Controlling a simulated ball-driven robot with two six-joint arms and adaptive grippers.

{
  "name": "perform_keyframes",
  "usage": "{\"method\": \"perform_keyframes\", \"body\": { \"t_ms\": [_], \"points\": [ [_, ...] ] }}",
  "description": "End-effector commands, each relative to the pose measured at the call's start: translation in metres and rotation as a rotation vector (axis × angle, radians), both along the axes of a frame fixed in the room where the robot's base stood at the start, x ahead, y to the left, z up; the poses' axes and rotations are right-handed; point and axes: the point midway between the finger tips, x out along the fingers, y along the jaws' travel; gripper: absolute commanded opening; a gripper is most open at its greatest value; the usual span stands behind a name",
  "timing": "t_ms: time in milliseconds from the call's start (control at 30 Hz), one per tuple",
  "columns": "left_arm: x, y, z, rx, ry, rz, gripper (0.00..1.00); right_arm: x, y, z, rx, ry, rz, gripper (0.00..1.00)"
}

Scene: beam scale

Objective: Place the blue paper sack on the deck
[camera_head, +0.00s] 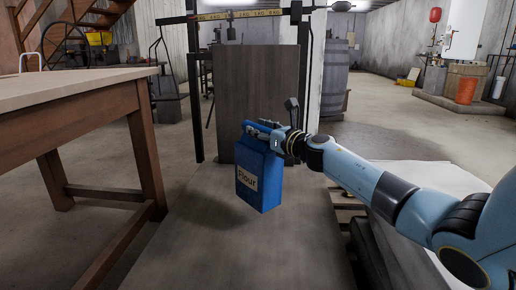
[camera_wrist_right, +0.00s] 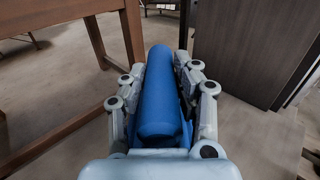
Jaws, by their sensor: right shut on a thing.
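The blue paper sack (camera_head: 258,183), labelled "Flour", is upright in the head view, over the grey deck (camera_head: 240,255) of the beam scale. My right gripper (camera_head: 264,133) is shut on the sack's top. In the right wrist view the rolled blue top of the sack (camera_wrist_right: 162,92) sits between the two fingers (camera_wrist_right: 160,100). A shadow lies on the deck to the left of the sack. I cannot tell for sure whether its base touches the deck. My left gripper is not in view.
A dark upright panel (camera_head: 257,95) stands at the back of the deck, with the scale beam (camera_head: 240,14) above it. A wooden table (camera_head: 75,95) stands on the left. A pale flat stack (camera_head: 425,180) lies right, beneath my right arm. The front of the deck is clear.

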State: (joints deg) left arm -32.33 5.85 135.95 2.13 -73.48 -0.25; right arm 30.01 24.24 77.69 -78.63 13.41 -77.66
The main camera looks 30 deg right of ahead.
Motion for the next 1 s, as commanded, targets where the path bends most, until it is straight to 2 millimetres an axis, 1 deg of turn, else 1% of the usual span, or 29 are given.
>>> {"method": "perform_keyframes", "body": {
  "t_ms": [67,400,500,600,733,1000],
  "points": [
    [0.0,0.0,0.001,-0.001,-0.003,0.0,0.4,-0.006,0.011,-0.002,0.002,-0.008,0.002,0.0],
    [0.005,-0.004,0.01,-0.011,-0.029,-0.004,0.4,-0.041,0.062,-0.041,0.004,-0.007,0.002,0.0],
    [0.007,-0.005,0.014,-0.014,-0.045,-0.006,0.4,-0.048,0.073,-0.049,0.003,-0.009,0.0,0.0],
    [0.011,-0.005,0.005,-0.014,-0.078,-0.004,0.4,-0.054,0.081,-0.054,0.001,-0.008,0.0,0.0],
    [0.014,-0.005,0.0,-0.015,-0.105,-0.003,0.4,-0.059,0.088,-0.059,0.001,-0.009,0.0,0.0],
    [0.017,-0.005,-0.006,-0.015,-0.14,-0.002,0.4,-0.058,0.087,-0.061,0.0,-0.01,0.0,0.0]
  ]
}}
